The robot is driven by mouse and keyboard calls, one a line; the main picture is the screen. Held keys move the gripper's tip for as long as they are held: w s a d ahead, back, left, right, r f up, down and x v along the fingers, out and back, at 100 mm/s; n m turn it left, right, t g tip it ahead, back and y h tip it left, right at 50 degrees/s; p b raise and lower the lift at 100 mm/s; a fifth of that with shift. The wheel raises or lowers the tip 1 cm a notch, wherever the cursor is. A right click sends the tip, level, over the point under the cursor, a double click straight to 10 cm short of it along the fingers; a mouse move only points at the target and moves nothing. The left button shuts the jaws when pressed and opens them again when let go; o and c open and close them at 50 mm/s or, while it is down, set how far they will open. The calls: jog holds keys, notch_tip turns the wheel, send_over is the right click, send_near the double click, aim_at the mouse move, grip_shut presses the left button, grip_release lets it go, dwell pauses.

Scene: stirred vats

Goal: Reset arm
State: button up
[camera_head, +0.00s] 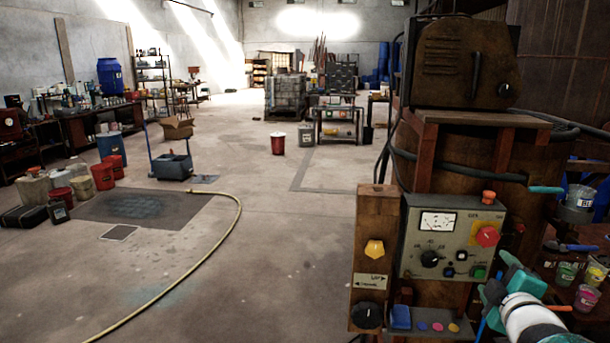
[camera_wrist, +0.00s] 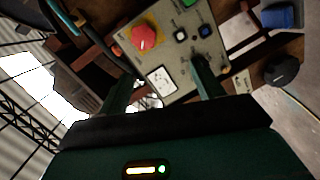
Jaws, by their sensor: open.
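My gripper (camera_head: 496,276) is teal, at the lower right of the head view, to the right of a grey control panel (camera_head: 420,262). I cannot tell the exact gap to the panel.
Paint cups (camera_head: 587,297) stand on a shelf at right. A yellow hose (camera_head: 205,262) crosses the floor, which is mostly open to the left.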

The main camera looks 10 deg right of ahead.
jog(key=s+a+f+m+g+y, duration=0.1)
jog(key=s+a+m+g+y, duration=0.1)
jog(key=a, duration=0.7)
jog(key=s+a+f+m+g+y, duration=0.2)
jog(key=s+a+m+g, duration=0.2)
jog(key=a, duration=0.6)
jog(key=s+a+f+m+g+y, duration=0.2)
jog(key=s+a, duration=0.4)
jog(key=a, duration=0.3)
jog(key=shift+s+a+m+g, duration=0.25)
jog(key=shift+a+m+g, duration=0.25)
jog(key=shift+m, duration=0.4)
jog(key=shift+d, duration=0.1)
